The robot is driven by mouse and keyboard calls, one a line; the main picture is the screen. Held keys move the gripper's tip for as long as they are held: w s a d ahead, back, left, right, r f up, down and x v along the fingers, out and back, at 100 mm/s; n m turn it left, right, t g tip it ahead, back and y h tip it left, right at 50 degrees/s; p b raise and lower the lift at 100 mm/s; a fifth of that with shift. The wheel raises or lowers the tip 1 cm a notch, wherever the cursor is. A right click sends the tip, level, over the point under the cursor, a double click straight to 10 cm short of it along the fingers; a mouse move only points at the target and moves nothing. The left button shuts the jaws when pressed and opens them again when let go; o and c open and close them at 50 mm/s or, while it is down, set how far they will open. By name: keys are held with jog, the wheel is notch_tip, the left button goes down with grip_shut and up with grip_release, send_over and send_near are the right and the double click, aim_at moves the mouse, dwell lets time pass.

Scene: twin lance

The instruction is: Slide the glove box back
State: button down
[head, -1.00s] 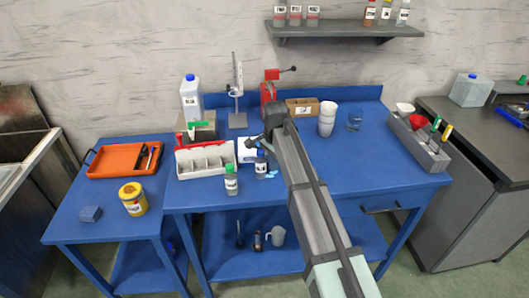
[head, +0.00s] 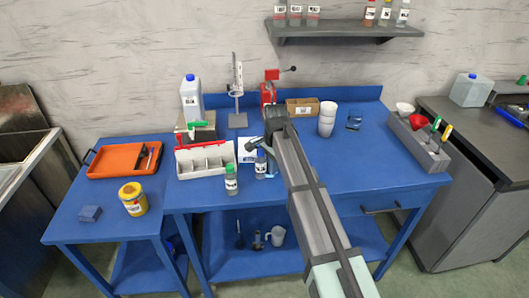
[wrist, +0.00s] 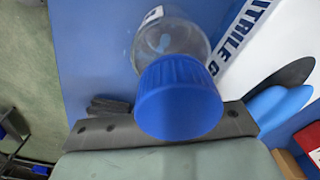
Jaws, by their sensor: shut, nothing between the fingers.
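The glove box is a white carton (head: 245,151) with blue print, on the blue bench right of the white divided bin. Its face with large blue "NITRILE" lettering also shows in the wrist view (wrist: 245,45), partly cut off. My gripper (head: 256,144) is shut and empty, low over the bench at the box's right front. It hides part of the box, and I cannot tell whether they touch. A clear bottle with a blue cap (wrist: 178,98) stands right beside my gripper, in front of the box. It shows small in the head view (head: 260,165).
A green-capped bottle (head: 231,181) stands at the front, with the white bin (head: 205,161) to its left. A stand (head: 236,110), red device (head: 268,92), cardboard box (head: 302,107) and white cups (head: 327,120) are behind. The bench right of my arm is mostly clear.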

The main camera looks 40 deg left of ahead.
jog(key=shift+f, duration=0.15)
dwell(0.4)
jog(key=shift+r, duration=0.25)
dwell(0.5)
jog(key=shift+w+a, duration=0.1)
jog(key=shift+w, duration=0.05)
jog(key=shift+w+a, duration=0.6)
jog(key=shift+w, duration=0.05)
jog(key=shift+w+a, duration=0.1)
jog(key=shift+w, duration=0.05)
jog(key=shift+w+a, duration=0.55)
jog(key=shift+w, duration=0.05)
jog(key=shift+w, duration=0.1)
dwell(0.4)
jog(key=shift+w+a, duration=0.65)
jog(key=shift+w, duration=0.05)
jog(key=shift+w, duration=0.1)
